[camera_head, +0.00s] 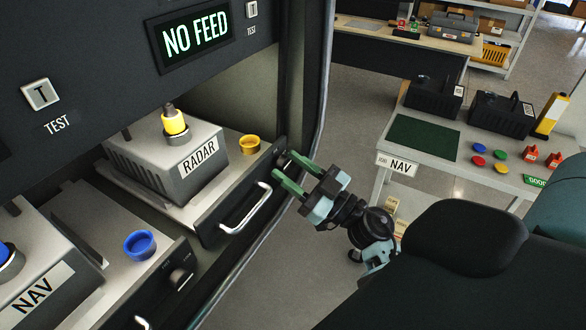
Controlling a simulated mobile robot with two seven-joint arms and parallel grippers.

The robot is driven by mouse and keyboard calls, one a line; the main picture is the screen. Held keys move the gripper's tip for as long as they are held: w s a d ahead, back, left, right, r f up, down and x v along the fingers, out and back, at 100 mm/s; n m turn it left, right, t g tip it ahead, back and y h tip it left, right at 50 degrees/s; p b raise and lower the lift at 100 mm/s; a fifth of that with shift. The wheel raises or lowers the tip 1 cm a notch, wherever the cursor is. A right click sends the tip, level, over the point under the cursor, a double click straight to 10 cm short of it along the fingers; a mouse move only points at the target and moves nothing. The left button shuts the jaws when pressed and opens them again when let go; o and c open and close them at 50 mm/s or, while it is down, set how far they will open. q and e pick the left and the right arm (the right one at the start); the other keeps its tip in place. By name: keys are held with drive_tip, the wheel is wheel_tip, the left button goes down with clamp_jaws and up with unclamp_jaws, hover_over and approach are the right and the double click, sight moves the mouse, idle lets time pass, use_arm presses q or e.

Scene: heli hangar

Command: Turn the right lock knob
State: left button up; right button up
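The radar unit (178,160) is a grey box with a "RADAR" label, sitting on a pull-out tray with a dark front and a silver handle (247,210). A small dark lock knob (282,158) shows at the right end of that tray front, partly hidden by my gripper. My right gripper (283,165) reaches in from the right. Its two green fingers are apart, with their tips at the knob; I cannot tell whether they touch it. Another dark knob (179,277) is on the nav tray's front at lower left. My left gripper is not in view.
A nav unit (40,275) sits at lower left beside a blue ring (140,245). A yellow ring (249,144) is on the radar tray. A "NO FEED" screen (195,35) is above. A "NAV" table (455,165) with equipment stands right; dark seats fill the lower right.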

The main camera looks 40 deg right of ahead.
drive_tip(key=c, duration=0.7)
